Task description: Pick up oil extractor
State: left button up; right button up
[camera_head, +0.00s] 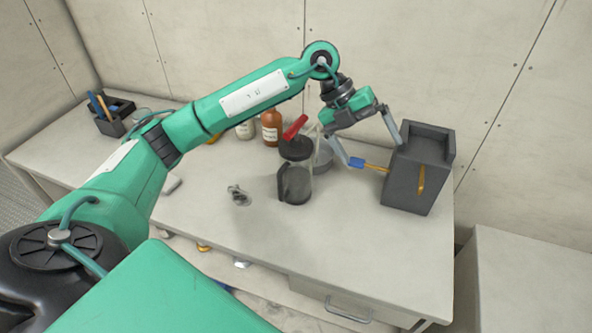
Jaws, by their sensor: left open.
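The thing that looks like the oil extractor is a clear, dark-tinted cylinder (297,184) with a black lid and a red handle, upright on the bench. My left gripper (375,152) is open, to the right of the cylinder and apart from it. Its fingers point down, close to a dark grey box (407,178) at the bench's right end. A blue and orange piece (357,162) shows by the left fingertip; I cannot tell whether they touch. My right gripper is not in view.
The pale bench (330,235) is clear in front. Behind the cylinder stand a brown bottle (271,128), a pale jar (245,130) and a grey round container (323,158). Small metal pieces (238,195) lie to its left. A tool caddy (112,115) stands at the far left.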

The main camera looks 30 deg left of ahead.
pick_arm(q)
jog(key=w+a+r+n+y, duration=0.2)
jog(key=a+y, duration=0.2)
jog(key=a, duration=0.6)
notch_tip(320, 180, up, 3)
jog(key=n+y, duration=0.2)
jog(key=y, duration=0.1)
send_over(296, 139)
jog(key=shift+w+r, duration=0.2)
jog(key=shift+a+y, duration=0.35)
jog(key=shift+y, duration=0.05)
notch_tip(296, 139, down, 8)
jog(key=shift+f+p, duration=0.1)
jog(key=shift+p, duration=0.65)
notch_tip(296, 139, down, 5)
jog(key=p, duration=0.2)
jog(key=shift+d+p, duration=0.15)
jog(key=shift+p, duration=0.15)
jog(key=shift+f, duration=0.15)
jog(key=shift+w, duration=0.1)
jog(key=c, duration=2)
jog(key=shift+r, duration=0.2)
